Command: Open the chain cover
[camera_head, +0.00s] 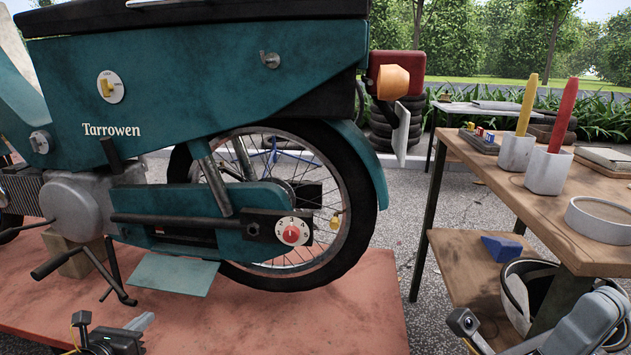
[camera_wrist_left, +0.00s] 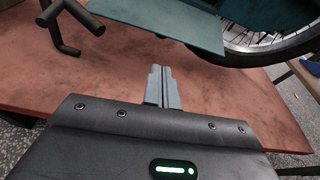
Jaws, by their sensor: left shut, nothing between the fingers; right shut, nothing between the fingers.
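The teal motorcycle (camera_head: 190,90) stands on a reddish platform. A long teal chain housing (camera_head: 185,209) runs beside the rear wheel, with a dark opening low on its side. A flat teal flap (camera_head: 173,274) hangs out below this opening, tilted outward; I take it for the chain cover. It also shows at the top of the left wrist view (camera_wrist_left: 165,22). My left gripper (camera_head: 143,321) is shut and empty, low in front of the flap and apart from it. Its closed fingers show in the wrist view (camera_wrist_left: 162,70). My right gripper (camera_head: 520,346) is shut at the bottom right, partly cut off.
A round dial with a red centre (camera_head: 292,231) sits near the wheel hub. A foot pedal (camera_head: 52,264) and stand project at the left. A wooden workbench (camera_head: 535,212) with cups stands at the right, a bucket (camera_head: 516,294) beneath it. The platform's (camera_head: 330,315) right front is clear.

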